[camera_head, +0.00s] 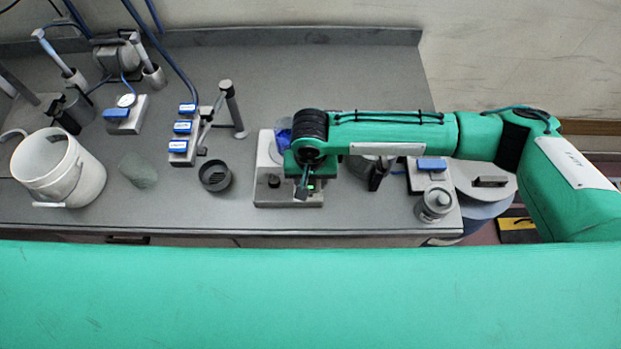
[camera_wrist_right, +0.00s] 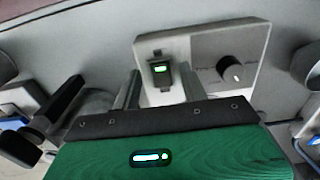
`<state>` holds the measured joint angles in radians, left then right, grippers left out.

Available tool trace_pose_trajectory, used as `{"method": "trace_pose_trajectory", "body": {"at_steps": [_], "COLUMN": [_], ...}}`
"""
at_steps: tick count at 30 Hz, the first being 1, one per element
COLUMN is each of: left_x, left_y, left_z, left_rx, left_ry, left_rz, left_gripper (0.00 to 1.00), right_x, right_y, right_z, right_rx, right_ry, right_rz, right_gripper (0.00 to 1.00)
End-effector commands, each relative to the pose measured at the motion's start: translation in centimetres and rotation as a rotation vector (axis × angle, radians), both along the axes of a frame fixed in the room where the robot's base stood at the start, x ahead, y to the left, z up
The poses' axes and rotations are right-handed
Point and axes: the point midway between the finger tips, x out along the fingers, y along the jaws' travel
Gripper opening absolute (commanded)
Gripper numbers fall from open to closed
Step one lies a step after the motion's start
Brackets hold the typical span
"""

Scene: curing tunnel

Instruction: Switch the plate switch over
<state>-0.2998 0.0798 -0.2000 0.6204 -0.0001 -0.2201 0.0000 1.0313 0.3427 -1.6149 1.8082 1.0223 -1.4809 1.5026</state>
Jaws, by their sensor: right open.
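In the head view the hot plate (camera_head: 262,195) stands near the bench's front edge, partly hidden under my right arm. My right gripper (camera_wrist_right: 160,76) is open and empty, its two fingers on either side of the switch in the picture. Whether they touch the panel I cannot tell. In the head view my right gripper (camera_head: 303,187) points down at the plate's front. My left gripper is not in view.
A black round cup (camera_head: 215,176) stands left of the plate. A white bucket (camera_head: 58,170) and a blue-labelled block (camera_head: 184,135) are further left. The back middle of the bench is clear.

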Motion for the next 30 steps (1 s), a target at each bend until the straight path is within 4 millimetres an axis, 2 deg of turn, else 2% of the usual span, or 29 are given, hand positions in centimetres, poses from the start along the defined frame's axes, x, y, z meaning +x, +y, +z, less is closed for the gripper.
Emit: {"method": "trace_pose_trajectory", "body": {"at_steps": [4,13,18,20,25,30], "left_x": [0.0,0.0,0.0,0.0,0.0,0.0], "left_y": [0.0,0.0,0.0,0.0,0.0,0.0], "left_z": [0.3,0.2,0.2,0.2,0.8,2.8], "left_rx": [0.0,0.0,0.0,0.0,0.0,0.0], "left_ry": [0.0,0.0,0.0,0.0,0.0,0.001], "left_rz": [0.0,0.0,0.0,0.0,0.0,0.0], "left_gripper": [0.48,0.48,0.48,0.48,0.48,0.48], "right_x": [0.0,0.0,0.0,0.0,0.1,0.4], "right_y": [0.0,0.0,0.0,0.0,0.0,0.0], "right_z": [-1.0,-1.2,-1.2,-1.2,-1.0,-0.5], "right_rx": [0.0,0.0,0.0,0.0,-0.001,-0.002], "right_ry": [0.0,-0.001,-0.001,-0.001,0.017,0.116], "right_rz": [0.001,0.001,0.001,0.001,-0.002,-0.006], "right_gripper": [0.44,0.44,0.1,0.0,0.0,0.0]}}
